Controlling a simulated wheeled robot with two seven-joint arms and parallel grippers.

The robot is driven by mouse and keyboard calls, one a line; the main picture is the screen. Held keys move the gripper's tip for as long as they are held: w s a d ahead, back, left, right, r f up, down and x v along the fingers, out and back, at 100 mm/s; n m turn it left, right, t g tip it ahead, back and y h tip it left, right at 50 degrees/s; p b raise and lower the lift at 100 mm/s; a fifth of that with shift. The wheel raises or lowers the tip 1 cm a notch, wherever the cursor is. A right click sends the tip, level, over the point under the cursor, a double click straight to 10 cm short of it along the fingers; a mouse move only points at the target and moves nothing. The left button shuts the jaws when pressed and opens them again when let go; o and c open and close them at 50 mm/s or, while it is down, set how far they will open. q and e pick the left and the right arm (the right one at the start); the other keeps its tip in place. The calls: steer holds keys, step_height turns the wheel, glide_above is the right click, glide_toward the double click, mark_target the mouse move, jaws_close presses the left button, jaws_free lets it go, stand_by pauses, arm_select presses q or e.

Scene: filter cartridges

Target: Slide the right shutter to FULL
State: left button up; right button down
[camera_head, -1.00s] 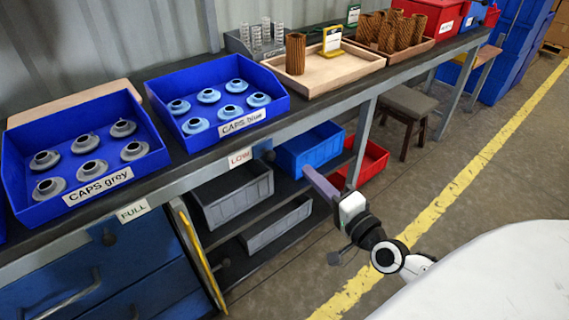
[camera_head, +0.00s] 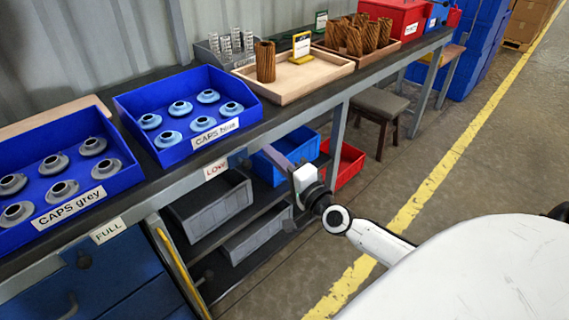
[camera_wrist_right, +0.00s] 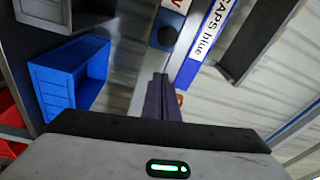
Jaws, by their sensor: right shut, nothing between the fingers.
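A dark round knob (camera_wrist_right: 168,36) sits on a blue-grey panel beside the LOW label, which shows in part at the top of the right wrist view. In the head view the knob (camera_head: 245,164) is small, just right of the LOW label (camera_head: 216,168) on the bench's front edge. The FULL label (camera_head: 108,230) is farther left on the same edge. My right gripper (camera_head: 270,150) is shut and empty in front of the bench. In the right wrist view its fingers (camera_wrist_right: 160,80) point toward the knob, apparently with a gap. My left gripper is not in view.
Blue trays of grey caps (camera_head: 130,172) and blue caps (camera_head: 255,98) stand on the bench. Below are grey bins (camera_head: 205,208), a blue bin (camera_head: 300,150) and a red bin (camera_head: 348,165). A yellow bar (camera_head: 180,272) slopes below the bench. Floor at right is open.

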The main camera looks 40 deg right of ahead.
mark_target(244, 162)
steer(key=shift+w+a, duration=0.15)
steer(key=shift+w, duration=0.7)
steer(key=a, duration=0.1)
steer(key=s+a, duration=0.1)
steer(key=a, duration=0.1)
steer(key=shift+s+a+f+p, duration=0.2)
steer(key=shift+a+f+p, duration=0.05)
steer(key=shift+f+p, duration=0.1)
